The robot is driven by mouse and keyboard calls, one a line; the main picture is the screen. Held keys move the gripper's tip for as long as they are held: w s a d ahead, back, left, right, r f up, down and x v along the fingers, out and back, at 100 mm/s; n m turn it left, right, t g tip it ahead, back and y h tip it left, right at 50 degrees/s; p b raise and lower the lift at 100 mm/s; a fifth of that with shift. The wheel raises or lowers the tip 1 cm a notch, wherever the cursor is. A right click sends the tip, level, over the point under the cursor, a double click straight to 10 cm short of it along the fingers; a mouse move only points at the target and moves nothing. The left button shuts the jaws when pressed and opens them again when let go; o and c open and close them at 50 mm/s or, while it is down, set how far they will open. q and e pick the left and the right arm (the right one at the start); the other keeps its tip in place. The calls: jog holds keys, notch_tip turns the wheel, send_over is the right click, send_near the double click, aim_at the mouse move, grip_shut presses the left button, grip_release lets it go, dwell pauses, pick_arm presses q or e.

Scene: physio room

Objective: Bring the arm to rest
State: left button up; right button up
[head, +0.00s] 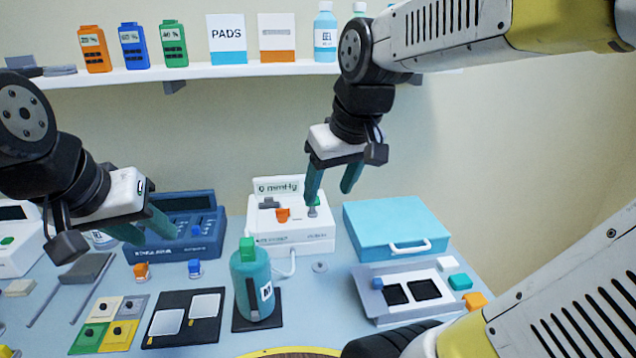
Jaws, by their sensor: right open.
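My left gripper (155,240) hangs at the left with its teal fingers apart and nothing seen between them. It is in front of the dark blue device (150,250) and covers part of it. My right gripper (329,198) points down with its two teal fingers apart and empty. In the picture its left fingertip overlaps the white mmHg device (290,240) near a small grey-and-green part (313,208). I cannot tell whether it touches this part.
A teal bottle (252,290) with a green cap stands on a dark pad. A light-blue case (395,228) and a grey tray (385,310) are at the right. Two white pads (166,321) and coloured tiles (120,335) lie at front left. A shelf (200,72) crosses behind.

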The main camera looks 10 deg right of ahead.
jog(key=s, duration=0.1)
jog(key=s+m+t, duration=0.1)
jog(key=s, duration=0.1)
jog(key=s+f+m+y, duration=0.1)
jog(key=s, duration=0.1)
jog(key=shift+a+f+t, duration=0.1)
jog(key=shift+a+t, duration=0.25)
jog(key=shift+t, duration=0.05)
dwell(0.5)
